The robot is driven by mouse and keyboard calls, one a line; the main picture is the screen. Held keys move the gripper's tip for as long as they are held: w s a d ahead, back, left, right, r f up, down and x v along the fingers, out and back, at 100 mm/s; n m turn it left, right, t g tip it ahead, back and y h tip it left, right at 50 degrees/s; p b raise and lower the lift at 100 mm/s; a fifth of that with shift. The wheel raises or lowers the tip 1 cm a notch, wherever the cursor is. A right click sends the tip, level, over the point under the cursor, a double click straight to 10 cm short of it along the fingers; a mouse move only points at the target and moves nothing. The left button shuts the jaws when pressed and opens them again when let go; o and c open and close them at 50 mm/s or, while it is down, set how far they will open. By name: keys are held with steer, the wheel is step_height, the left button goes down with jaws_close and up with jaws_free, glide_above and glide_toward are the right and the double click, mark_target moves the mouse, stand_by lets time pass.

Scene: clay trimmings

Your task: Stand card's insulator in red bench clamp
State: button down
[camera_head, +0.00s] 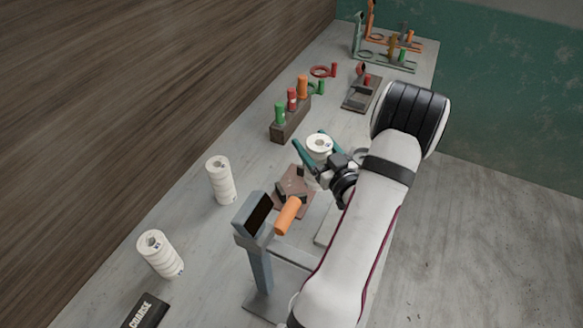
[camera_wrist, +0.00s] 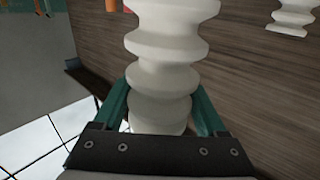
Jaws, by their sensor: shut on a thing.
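My gripper (camera_head: 310,142) is shut on a white ribbed insulator (camera_head: 319,143), with one teal finger on each side. The insulator looks roughly upright, its round top facing the head camera. In the wrist view the insulator (camera_wrist: 168,55) stands between the fingers (camera_wrist: 162,108), held near its lower ribs. The card is uncertain; a dark panel (camera_head: 257,214) sits on a blue-grey stand.
An orange cylinder (camera_head: 288,215) is beside the stand (camera_head: 261,268). Two more white insulators (camera_head: 220,180) (camera_head: 160,254) stand left. A block (camera_head: 291,127) holds coloured handles. A grey fixture (camera_head: 361,94) with red parts and frames (camera_head: 385,62) are farther back. A "COARSE" sign (camera_head: 146,312) is in front.

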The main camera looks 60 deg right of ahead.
steer(key=w+f, duration=0.6)
steer(key=f, duration=0.1)
steer(key=shift+d+f, duration=0.25)
steer(key=shift+f, duration=0.1)
steer(key=shift+w+f, duration=0.1)
jaws_free()
steer(key=v, duration=1.2)
